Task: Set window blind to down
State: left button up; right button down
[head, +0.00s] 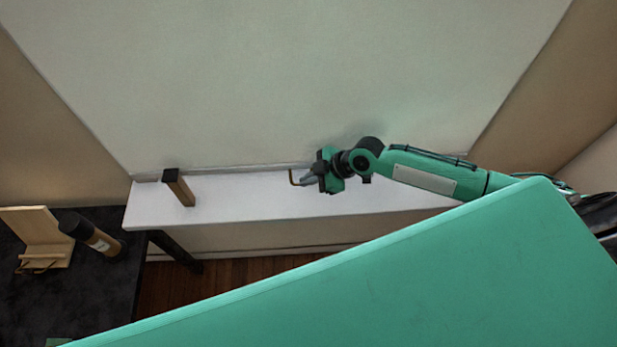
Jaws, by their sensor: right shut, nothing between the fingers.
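The window blind (270,75) appears as a broad, pale grey-green panel filling the upper middle of the head view. Its lower edge runs just above the back of a white ledge or table. My right gripper (305,180) reaches in from the right, in front of the panel's lower edge and over the white top. It is shut and empty. A small bent brass-coloured piece (292,178) shows just left of its fingertips; I cannot tell whether they touch or what it belongs to. My left gripper is not in view.
The white tabletop (235,196) is mostly clear, with a wooden post with a dark cap (179,187) at its left. A dark table (70,300) at left holds a wooden stand (38,228) and a brown-and-black cylinder (92,235). Wooden floor shows below.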

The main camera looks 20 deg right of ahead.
jog(key=shift+f, duration=0.1)
notch_tip(320, 180, down, 5)
jog(key=b, duration=0.4)
jog(key=shift+r, duration=0.35)
jog(key=shift+r, duration=0.25)
jog(key=r+p, duration=0.3)
jog(key=shift+s+a+r, duration=0.15)
jog(key=shift+s, duration=0.1)
jog(key=b+v, duration=0.3)
jog(key=v, duration=0.7)
jog(key=shift+b, duration=0.35)
